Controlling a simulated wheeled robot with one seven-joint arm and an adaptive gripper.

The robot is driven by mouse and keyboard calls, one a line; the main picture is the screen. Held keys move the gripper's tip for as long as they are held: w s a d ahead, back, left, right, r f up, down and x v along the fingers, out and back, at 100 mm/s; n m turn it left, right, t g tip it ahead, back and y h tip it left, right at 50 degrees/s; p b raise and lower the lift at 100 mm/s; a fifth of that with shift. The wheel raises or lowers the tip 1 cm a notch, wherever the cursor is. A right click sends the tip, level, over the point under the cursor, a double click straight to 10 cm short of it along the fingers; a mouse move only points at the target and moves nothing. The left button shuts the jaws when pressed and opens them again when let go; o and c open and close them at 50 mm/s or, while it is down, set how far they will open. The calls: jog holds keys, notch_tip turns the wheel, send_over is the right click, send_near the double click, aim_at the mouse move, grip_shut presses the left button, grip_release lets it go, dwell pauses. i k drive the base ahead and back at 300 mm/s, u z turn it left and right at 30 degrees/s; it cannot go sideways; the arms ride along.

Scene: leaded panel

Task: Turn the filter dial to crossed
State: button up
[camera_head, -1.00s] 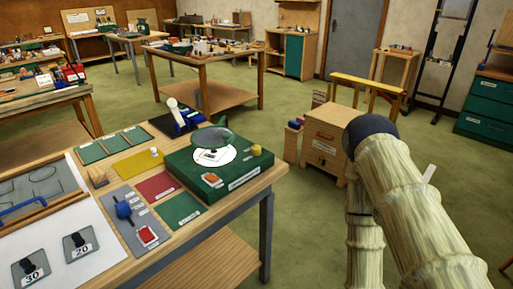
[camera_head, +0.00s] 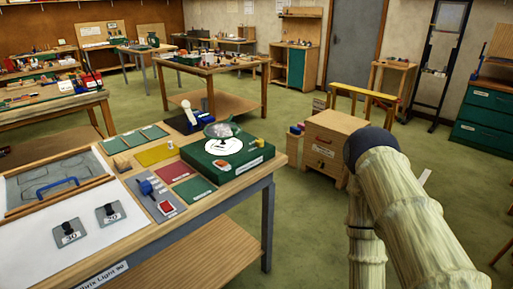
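A green box (camera_head: 212,165) sits at the far right corner of the near workbench. A white round plate (camera_head: 223,146) is on its top, with a tinted, see-through disc (camera_head: 221,130) standing over it. The box labels are too small to read. My arm crosses the right side of the picture, apart from the box. My gripper is out of view.
The near workbench (camera_head: 150,225) also holds a blue-handled frame (camera_head: 57,186), plates marked 30 and 20, coloured mats and a white-and-blue tool (camera_head: 188,116). A wooden cabinet (camera_head: 328,150) stands behind my arm. Green floor is open right of the bench.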

aim_at(259, 142)
jog(key=u, duration=0.5)
jog(key=i, duration=1.1)
jog(key=z, duration=0.25)
